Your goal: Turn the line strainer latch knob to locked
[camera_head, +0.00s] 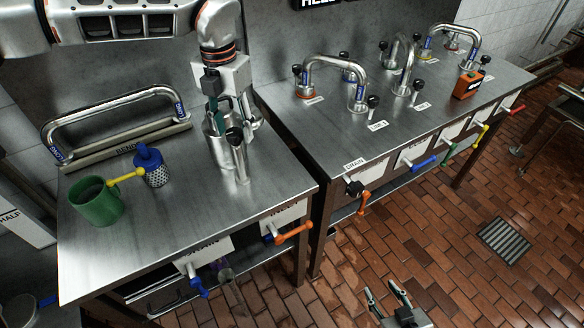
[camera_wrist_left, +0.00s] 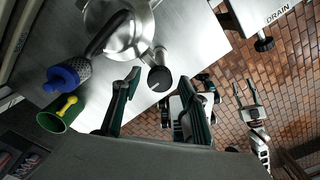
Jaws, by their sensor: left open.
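The steel strainer body (camera_head: 215,146) stands on the left bench. It also shows in the left wrist view (camera_wrist_left: 125,36) with its round mouth open. A black knob (camera_head: 234,136) on a steel stem sits at its front side, and in the left wrist view the knob (camera_wrist_left: 159,79) shows between my left fingertips, apart from both. My left gripper (camera_head: 224,105) is open and points down over the strainer body. My right gripper (camera_head: 388,297) is open and empty, low over the floor.
A green mug (camera_head: 97,203) with a yellow handle (camera_head: 127,176) is near the basket. A curved steel pipe (camera_head: 110,105) lies at the back left. Orange (camera_head: 294,233) and blue (camera_head: 198,281) valve levers stick out at the bench front. A second bench (camera_head: 340,130) stands right, across a gap.

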